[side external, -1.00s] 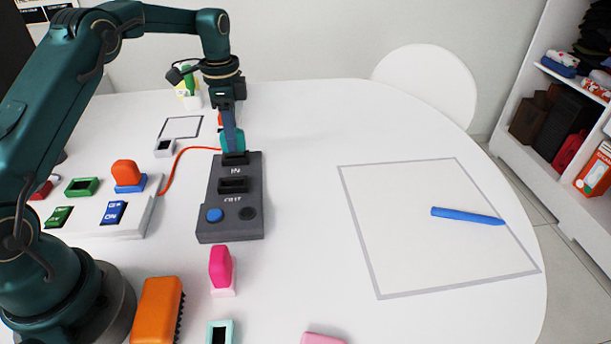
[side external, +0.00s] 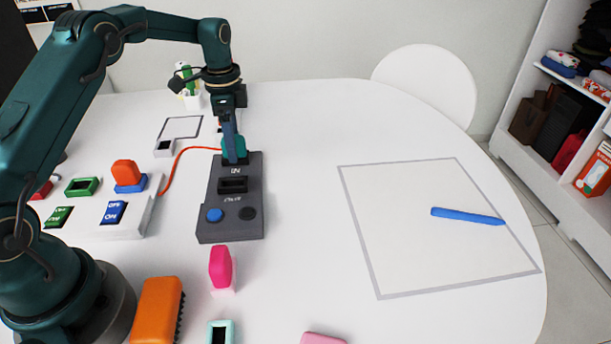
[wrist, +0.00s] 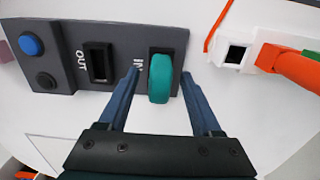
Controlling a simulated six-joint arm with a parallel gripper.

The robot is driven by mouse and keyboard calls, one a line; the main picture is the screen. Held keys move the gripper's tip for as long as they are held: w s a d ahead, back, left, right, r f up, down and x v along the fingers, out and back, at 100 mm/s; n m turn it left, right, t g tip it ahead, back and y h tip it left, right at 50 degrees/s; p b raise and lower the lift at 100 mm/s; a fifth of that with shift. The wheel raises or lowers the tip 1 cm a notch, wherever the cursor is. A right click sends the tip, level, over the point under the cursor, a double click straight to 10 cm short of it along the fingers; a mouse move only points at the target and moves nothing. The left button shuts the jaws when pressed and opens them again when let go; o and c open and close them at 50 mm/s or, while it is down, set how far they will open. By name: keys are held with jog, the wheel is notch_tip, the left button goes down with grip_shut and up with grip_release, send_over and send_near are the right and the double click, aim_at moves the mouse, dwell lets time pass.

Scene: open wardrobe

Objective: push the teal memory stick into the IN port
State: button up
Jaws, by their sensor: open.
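The teal memory stick (wrist: 169,79) stands in the IN port at the end of the dark grey port block (wrist: 65,61). In the side view the teal stick (side external: 241,150) shows partly behind my gripper, at the far end of the block (side external: 231,217). How deep it sits I cannot tell. My gripper (wrist: 165,77) is open, with one finger on each side of the stick and a visible gap to each. In the side view my gripper (side external: 233,157) points down at the IN port. The OUT port (wrist: 98,63) beside it is empty.
A white switch panel (side external: 135,217) with an orange cable (side external: 180,160) lies left of the block. A pink stick (side external: 220,267) and an orange brush (side external: 158,308) lie nearer. A blue pen (side external: 467,215) lies in the outlined square on the right. The table between is clear.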

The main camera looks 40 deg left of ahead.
aim_at(238, 138)
jog(key=shift+r, duration=2.6)
jog(key=shift+d+r, duration=0.1)
jog(key=shift+t, duration=0.6)
jog(key=r, duration=0.2)
jog(key=d+r, duration=0.1)
jog(key=r, duration=0.1)
jog(key=shift+w+d, duration=0.15)
jog(key=shift+w, duration=0.05)
jog(key=s+d+r+t, duration=0.3)
jog(key=s+d+r, duration=0.4)
jog(key=s+r, duration=0.25)
jog(key=s+d+f+n, duration=0.2)
jog(key=s+f+n, duration=0.1)
jog(key=s, duration=0.3)
jog(key=s+d+f+n+t, duration=0.1)
jog(key=s+d+f+n, duration=0.1)
jog(key=s+f+n, duration=0.2)
jog(key=s+n, duration=0.2)
jog(key=shift+s, duration=0.3)
